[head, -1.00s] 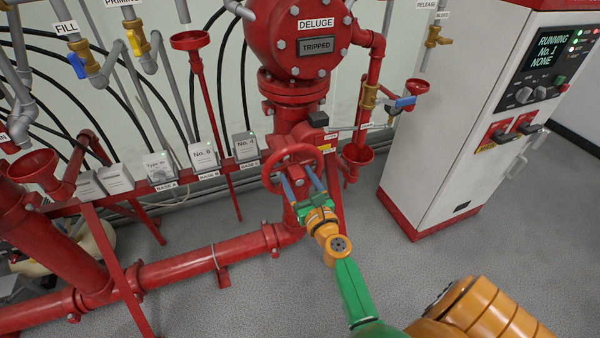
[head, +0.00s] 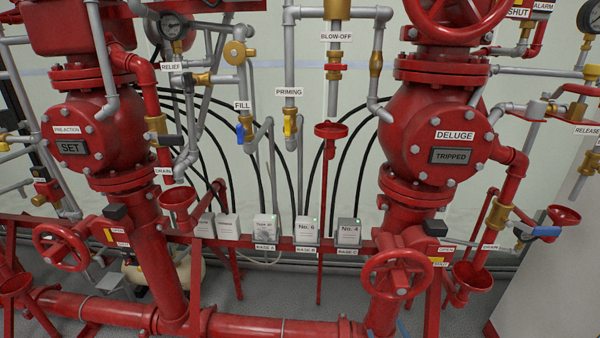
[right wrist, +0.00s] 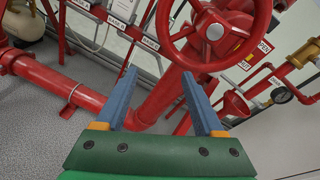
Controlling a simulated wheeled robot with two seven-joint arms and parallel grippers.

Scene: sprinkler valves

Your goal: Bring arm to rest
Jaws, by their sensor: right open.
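My right gripper (right wrist: 158,74) is open in the right wrist view, with two blue fingers apart and nothing between them. The red handwheel (right wrist: 214,32) is just beyond and above the fingertips, apart from them as far as I can tell. In the head view this handwheel (head: 396,274) is under the deluge valve (head: 438,148), whose plate reads TRIPPED. Only a small blue bit of the right gripper (head: 402,328) shows below the wheel. My left gripper is not in view.
A pre-action valve (head: 88,140) marked SET, with its own handwheel (head: 66,247), stands at the left. Several small grey boxes (head: 307,231) sit on a red rail between the valves. A white cabinet (head: 545,275) is at the right. Red pipes run along the floor.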

